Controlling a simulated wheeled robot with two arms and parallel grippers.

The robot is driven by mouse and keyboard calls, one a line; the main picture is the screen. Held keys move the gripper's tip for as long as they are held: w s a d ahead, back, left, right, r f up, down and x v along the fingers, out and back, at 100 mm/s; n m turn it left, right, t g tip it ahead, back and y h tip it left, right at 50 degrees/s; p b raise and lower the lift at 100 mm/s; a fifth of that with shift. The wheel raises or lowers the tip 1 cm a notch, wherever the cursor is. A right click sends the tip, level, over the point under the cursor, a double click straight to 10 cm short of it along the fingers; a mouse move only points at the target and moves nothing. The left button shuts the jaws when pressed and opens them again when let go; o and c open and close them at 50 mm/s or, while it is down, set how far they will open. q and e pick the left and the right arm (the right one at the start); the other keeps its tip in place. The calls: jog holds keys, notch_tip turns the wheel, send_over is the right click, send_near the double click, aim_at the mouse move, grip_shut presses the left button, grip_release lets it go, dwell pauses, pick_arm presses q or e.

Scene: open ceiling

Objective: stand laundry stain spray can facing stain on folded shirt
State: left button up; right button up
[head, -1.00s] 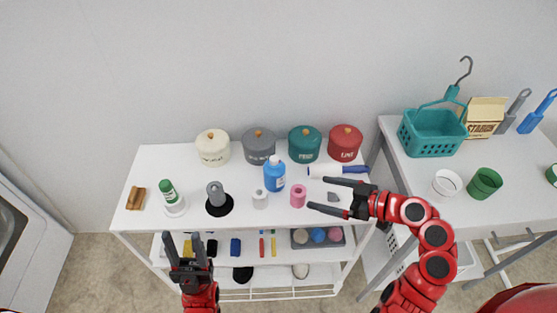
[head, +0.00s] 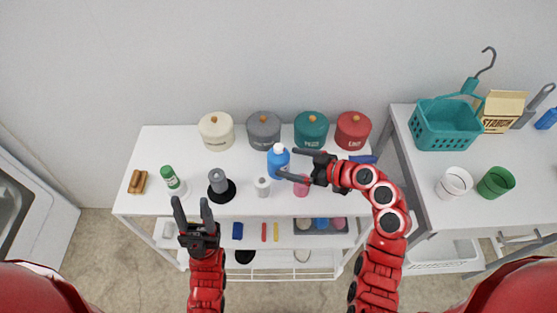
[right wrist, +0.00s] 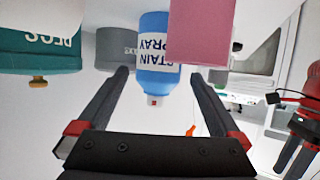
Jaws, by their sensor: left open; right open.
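The stain spray can (head: 277,160) is a blue bottle with a white cap, upright on the white table. In the right wrist view the can (right wrist: 160,50) appears upside down, with its "STAIN SPRAY" label showing. My right gripper (head: 287,163) is open, its fingertips close to the can on its right side. In the wrist view the can lies between the fingertips, and I cannot tell whether they touch it. My left gripper (head: 190,202) is open and empty near the table's front edge. I see no folded shirt that I can make out.
A pink roll (head: 301,190) stands close beside the right gripper's lower finger. Cream, grey, teal and red lidded pots line the back. A grey spool (head: 218,181), green-and-white bottle (head: 170,177) and white roll (head: 262,186) stand to the left. Another table (head: 425,180) holds a teal basket (head: 446,125).

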aim_at(278, 159)
jog(key=p+x, duration=0.1)
jog(key=x, duration=0.4)
jog(key=shift+w+a+f, duration=0.1)
jog(key=shift+a+f, duration=0.05)
grip_shut()
dwell(0.4)
